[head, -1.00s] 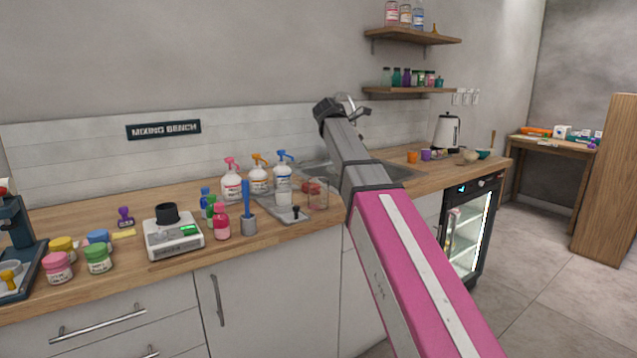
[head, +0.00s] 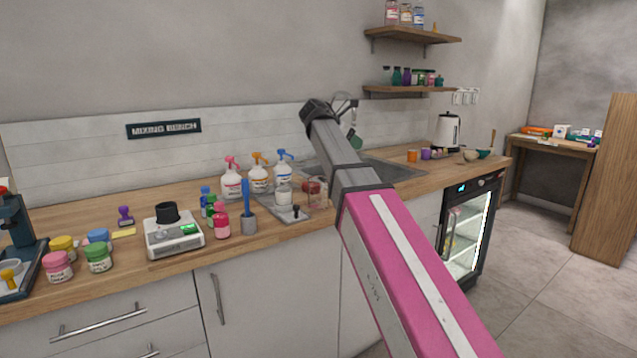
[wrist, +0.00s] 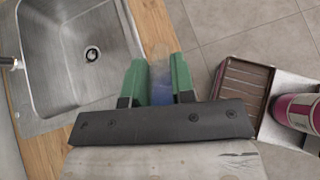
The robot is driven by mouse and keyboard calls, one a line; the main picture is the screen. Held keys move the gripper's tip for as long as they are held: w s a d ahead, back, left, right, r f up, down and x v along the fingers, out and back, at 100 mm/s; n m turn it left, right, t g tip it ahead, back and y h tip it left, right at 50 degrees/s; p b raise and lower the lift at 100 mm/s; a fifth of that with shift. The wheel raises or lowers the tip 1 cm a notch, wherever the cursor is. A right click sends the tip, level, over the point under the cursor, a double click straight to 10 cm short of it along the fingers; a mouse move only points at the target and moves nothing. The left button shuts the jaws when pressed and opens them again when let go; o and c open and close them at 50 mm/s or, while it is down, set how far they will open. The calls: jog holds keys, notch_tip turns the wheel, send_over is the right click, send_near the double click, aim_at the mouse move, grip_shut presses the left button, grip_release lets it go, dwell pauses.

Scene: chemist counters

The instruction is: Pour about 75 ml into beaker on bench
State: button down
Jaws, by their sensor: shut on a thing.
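My gripper (wrist: 160,85) is shut on a clear, bluish vessel (wrist: 161,62), held between its green fingers in the wrist view. It is above the counter's front edge, beside the sink, with floor also below. How much liquid it holds I cannot tell. In the head view, a green part of my gripper (head: 355,138) shows behind my arm, over the sink; the vessel is not clear there. A clear glass beaker (head: 319,193) stands on the bench left of my arm, close to the grey tray. The held vessel is apart from it.
The steel sink (wrist: 75,55) lies left in the wrist view. Pump bottles (head: 258,180) stand behind the grey tray (head: 298,214). A scale (head: 174,238), small bottles (head: 221,222) and jars (head: 97,258) fill the bench's left. A kettle (head: 447,132) stands beyond the sink.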

jog(key=shift+a+r, duration=0.15)
jog(key=shift+a, duration=0.05)
jog(key=shift+s+a+r+h, duration=0.1)
jog(key=shift+a+r+h, duration=0.15)
jog(key=shift+h, duration=0.25)
jog(key=shift+r, duration=0.1)
jog(key=shift+s+a+r+t+h+p, duration=0.3)
jog(key=shift+a+r+t+h+p, duration=0.25)
jog(key=shift+p, duration=0.45)
dwell(1.3)
jog(key=shift+w+d+f+g+y, duration=0.25)
jog(key=shift+d+f+g+y, duration=0.1)
jog(key=shift+d+f+y, duration=0.25)
jog(key=shift+w+d+f+g+y, duration=0.3)
jog(key=shift+d+f+y, duration=0.15)
jog(key=shift+d+y, duration=0.1)
jog(key=shift+f+y, duration=0.3)
jog(key=shift+f, duration=0.05)
jog(key=shift+w+d+f+g+y+b, duration=0.15)
jog(key=shift+d+f+g+y, duration=0.1)
jog(key=shift+d+f+y, duration=0.25)
jog(key=shift+w+d+f+g+y+b, duration=0.15)
jog(key=shift+d+f+g+y, duration=0.15)
jog(key=shift+f+y, duration=0.25)
jog(key=shift+d+f, duration=0.1)
jog(key=shift+d, duration=0.05)
